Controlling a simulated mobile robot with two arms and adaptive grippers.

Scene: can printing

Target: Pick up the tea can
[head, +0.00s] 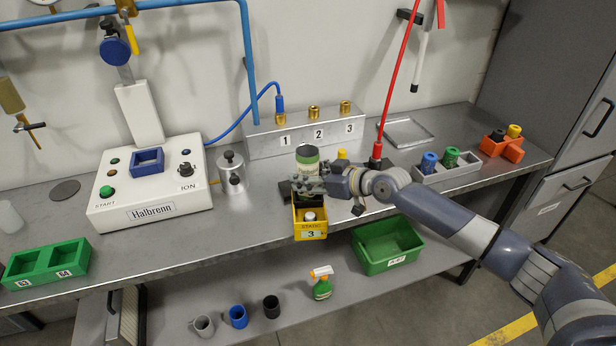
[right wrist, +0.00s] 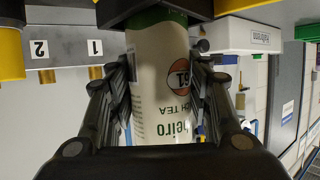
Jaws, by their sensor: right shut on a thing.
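The tea can (head: 307,157) is a pale can with green bands, standing roughly upright by the near edge of the bench. My right gripper (head: 309,186) comes in from the right and is shut around it, hiding its lower part. In the right wrist view the can (right wrist: 163,80) lies between both fingers, its printed lettering upside down. I cannot tell whether its base is clear of what is under it. My left gripper is not in view.
A yellow bin (head: 310,231) marked 3 sits just below the gripper at the bench edge. The white Halbrenn machine (head: 151,209) and a metal canister (head: 232,174) stand to the left. A grey block tray (head: 446,173) stands to the right. A green crate (head: 373,261) is below.

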